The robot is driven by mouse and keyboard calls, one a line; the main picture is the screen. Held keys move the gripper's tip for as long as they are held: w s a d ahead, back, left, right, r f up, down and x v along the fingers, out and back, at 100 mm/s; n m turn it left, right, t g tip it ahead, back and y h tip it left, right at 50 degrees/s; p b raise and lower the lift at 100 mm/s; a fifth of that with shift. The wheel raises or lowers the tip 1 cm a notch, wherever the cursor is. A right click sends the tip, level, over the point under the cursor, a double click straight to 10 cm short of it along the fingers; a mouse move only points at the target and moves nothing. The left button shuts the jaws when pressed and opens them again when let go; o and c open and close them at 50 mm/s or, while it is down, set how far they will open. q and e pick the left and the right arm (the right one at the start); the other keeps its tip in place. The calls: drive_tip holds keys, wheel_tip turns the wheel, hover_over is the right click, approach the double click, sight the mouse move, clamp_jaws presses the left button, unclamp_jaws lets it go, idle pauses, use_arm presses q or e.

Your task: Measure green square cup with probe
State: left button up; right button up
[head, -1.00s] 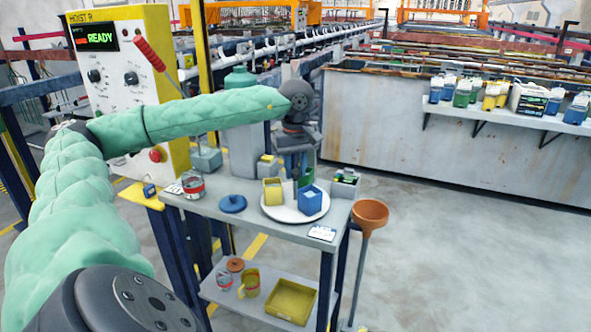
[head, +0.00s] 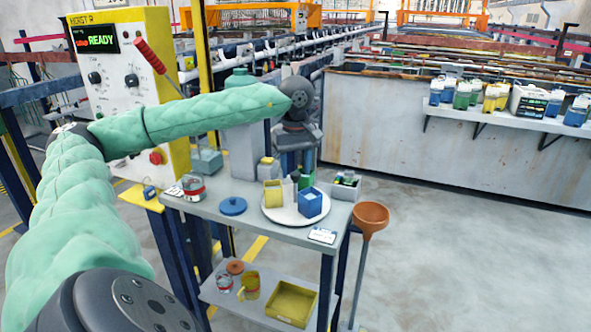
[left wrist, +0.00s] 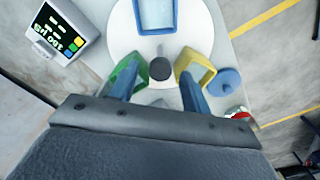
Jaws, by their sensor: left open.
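The green square cup (left wrist: 122,76) stands on a round white plate (left wrist: 118,38) in the left wrist view. In the head view the green cup (head: 307,181) is mostly hidden behind the other cups. A yellow cup (head: 273,194) and a blue cup (head: 309,203) share the plate. A dark upright piece with a round black top (left wrist: 160,68) stands between the cups; I cannot tell whether it is the probe. My left gripper (head: 296,160) is open above the plate, its fingers (left wrist: 160,76) either side of the black top, overlapping the green and yellow cups in view. My right gripper is not in view.
A display device (left wrist: 62,32) lies beside the plate. A blue lid (head: 232,205), a red-banded can (head: 193,186) and a small grey box (head: 345,186) are on the cart. An orange funnel (head: 371,217) stands at its right. The floor on the right is clear.

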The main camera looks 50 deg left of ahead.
use_arm(q)
wheel_tip(320, 180, up, 6)
drive_tip(key=shift+r, duration=0.4)
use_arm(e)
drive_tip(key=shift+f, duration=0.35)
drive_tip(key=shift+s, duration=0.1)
